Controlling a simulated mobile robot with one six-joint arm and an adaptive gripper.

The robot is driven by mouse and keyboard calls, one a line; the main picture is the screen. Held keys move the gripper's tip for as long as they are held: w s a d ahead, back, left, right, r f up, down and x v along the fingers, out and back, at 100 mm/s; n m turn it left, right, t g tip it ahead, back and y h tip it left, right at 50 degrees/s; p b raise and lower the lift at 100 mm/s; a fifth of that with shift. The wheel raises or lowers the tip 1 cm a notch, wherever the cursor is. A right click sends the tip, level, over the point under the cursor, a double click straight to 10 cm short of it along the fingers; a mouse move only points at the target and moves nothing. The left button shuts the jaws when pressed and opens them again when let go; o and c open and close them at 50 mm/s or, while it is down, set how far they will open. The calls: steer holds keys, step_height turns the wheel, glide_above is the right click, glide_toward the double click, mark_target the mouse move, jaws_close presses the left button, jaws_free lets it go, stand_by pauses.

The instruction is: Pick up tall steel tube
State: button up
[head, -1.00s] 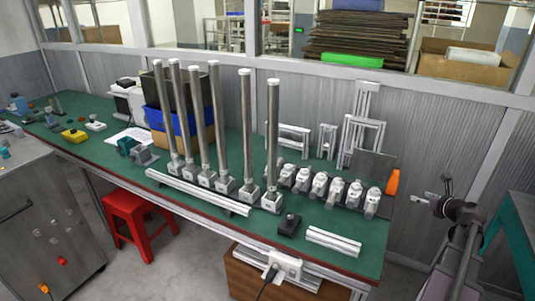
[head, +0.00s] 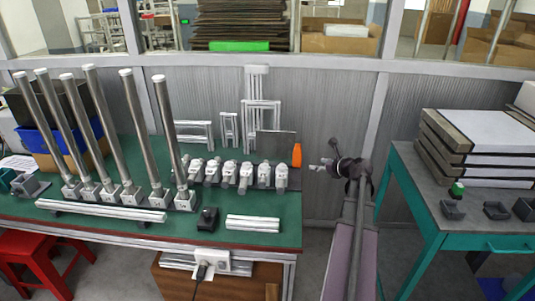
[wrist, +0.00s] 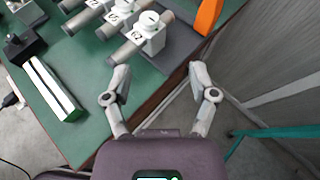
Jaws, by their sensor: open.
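Several tall steel tubes stand on the green bench in the head view, each in a square white base block. The rightmost tube (head: 170,130) is nearest to my arm; another tube (head: 143,130) stands to its left. The tubes lean to the left in the picture. My gripper (head: 318,167) is off the bench's right end, well to the right of the tubes, and empty. In the wrist view my gripper (wrist: 158,85) is open, its two fingers apart over the bench's edge. No tall tube shows in the wrist view.
Several short grey fittings (head: 229,172) stand in a row on the green bench (head: 265,207), with an orange object (head: 297,155) at their end. A black block (head: 207,220) and white bars (head: 253,223) lie in front. A teal table (head: 402,160) stands at right.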

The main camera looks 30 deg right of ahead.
steer(key=w+a+f+n+g+y+p, duration=0.1)
steer(key=w+a+f+n+g+p, duration=0.15)
steer(key=a+n, duration=0.8)
steer(key=w+a+f+n+g+y+p, duration=0.15)
steer(key=a+n+g, duration=0.3)
steer(key=a, duration=1.15)
steer(key=s+a+n+g+h+p, duration=0.1)
steer(key=s+a+n+g+h, duration=0.1)
steer(key=s+a+n, duration=0.3)
steer(key=s+a+n+g+h+p, duration=0.2)
steer(key=s+a+n+g, duration=0.2)
steer(key=a+n, duration=1)
steer(key=shift+s+a, duration=0.55)
steer(key=shift+a, duration=0.2)
steer(key=shift+c, duration=1.2)
steer(key=shift+a, duration=0.1)
